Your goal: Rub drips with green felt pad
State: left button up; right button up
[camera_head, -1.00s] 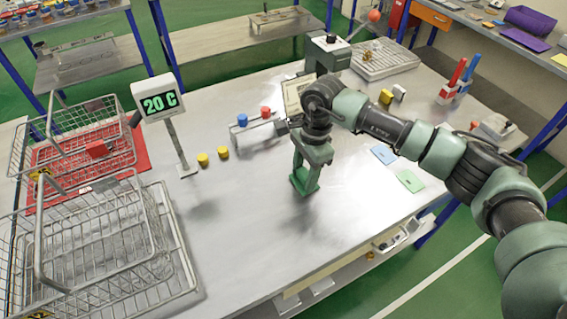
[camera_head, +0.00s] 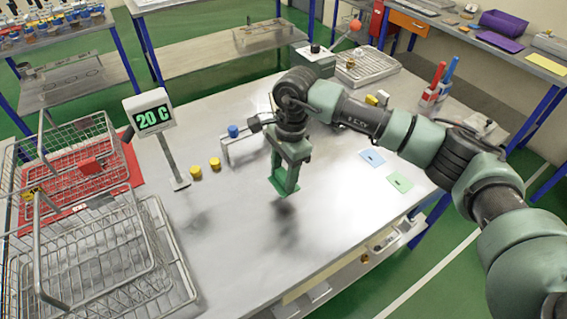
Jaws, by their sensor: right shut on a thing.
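My right gripper (camera_head: 285,176) points down over the middle of the steel table (camera_head: 240,245). It is shut on a bright green piece, which I take to be the green felt pad (camera_head: 281,190); only its lower edge shows between the fingers. A dark shadow lies below it on the table, and the pad seems to be a little above the surface. Dark blurred patches show on the tabletop, but I cannot tell drips from shadows. My left gripper is not in view.
A display post reading 20 C (camera_head: 152,120) and two yellow caps (camera_head: 214,163) stand left of the gripper. A rack with a blue cap (camera_head: 233,131) is behind it. Wire baskets (camera_head: 95,255) fill the left end. Blue (camera_head: 372,157) and green (camera_head: 399,181) cards lie right. The front middle is clear.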

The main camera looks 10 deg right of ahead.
notch_tip(320, 180, up, 2)
jog(key=shift+a+p, duration=0.15)
jog(key=shift+p, duration=0.15)
jog(key=shift+r, duration=0.55)
jog(key=shift+f, duration=0.1)
